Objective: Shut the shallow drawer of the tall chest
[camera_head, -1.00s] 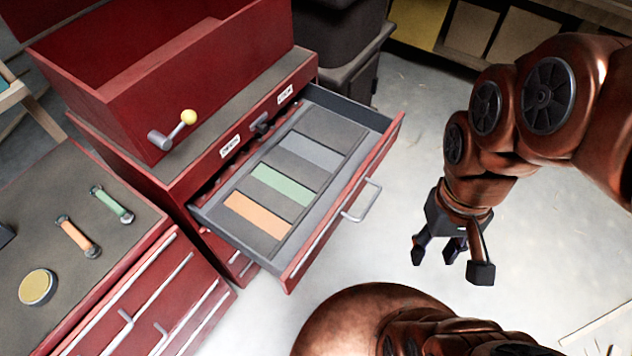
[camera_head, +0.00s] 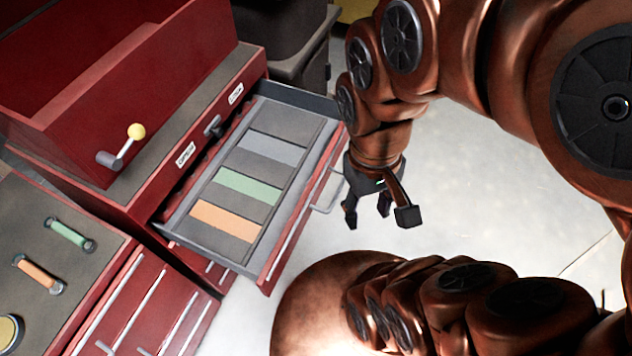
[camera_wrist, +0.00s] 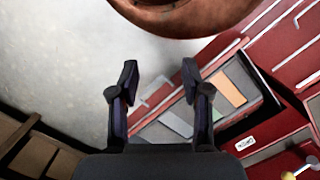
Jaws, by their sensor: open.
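The tall red chest (camera_head: 150,205) stands at the left in the head view. Its shallow drawer (camera_head: 172,232) is pulled well out, and its grey tray holds orange, green and grey-blue inlays. A metal bar handle (camera_head: 328,194) is on the drawer's red front. My gripper (camera_head: 381,212) is open and empty, just right of the handle and apart from it.
A lower red cabinet (camera_head: 28,222) at the left carries a green cylinder (camera_head: 70,235) and an orange cylinder (camera_head: 37,274). Dark bins (camera_head: 290,45) stand behind. Pale floor (camera_head: 470,190) is clear at the right.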

